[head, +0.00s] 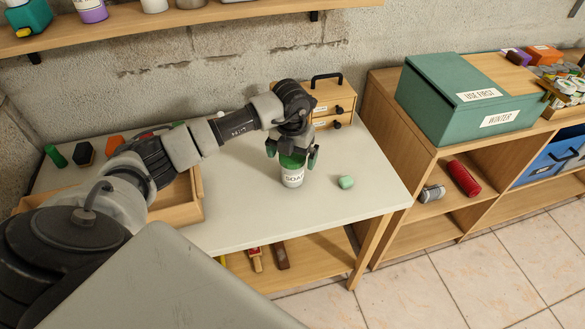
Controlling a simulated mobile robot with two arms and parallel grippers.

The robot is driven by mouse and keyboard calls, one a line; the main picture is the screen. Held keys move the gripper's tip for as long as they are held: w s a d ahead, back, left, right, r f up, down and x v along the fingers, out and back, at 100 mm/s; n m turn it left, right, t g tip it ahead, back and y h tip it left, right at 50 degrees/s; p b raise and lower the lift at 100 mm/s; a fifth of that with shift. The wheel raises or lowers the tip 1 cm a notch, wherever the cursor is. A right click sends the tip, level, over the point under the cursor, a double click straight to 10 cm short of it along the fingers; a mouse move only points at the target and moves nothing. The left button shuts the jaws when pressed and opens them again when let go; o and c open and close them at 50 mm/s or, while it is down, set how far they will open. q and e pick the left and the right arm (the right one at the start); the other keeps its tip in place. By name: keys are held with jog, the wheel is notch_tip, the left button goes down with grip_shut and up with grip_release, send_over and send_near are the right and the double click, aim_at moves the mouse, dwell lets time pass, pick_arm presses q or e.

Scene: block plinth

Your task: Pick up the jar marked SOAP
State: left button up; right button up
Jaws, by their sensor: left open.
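The jar marked SOAP (292,178) is white with a green lid and stands upright on the grey-white tabletop (240,217). My left gripper (292,157) is open and points down over the jar, with its fingers to either side of the lid. I cannot tell whether the fingers touch the jar. The top of the lid is partly hidden by the gripper. My right gripper is not in view.
A wooden tray (179,213) is at the left. A shelf unit with a green box (432,105) stands to the right. The table's front right is clear.

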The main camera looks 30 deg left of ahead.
pick_arm(q)
notch_tip(320, 180, down, 4)
jog(key=shift+a+f+p, duration=0.1)
jog(key=shift+f+p, duration=0.05)
jog(key=shift+p, duration=0.15)
jog(key=c, duration=1)
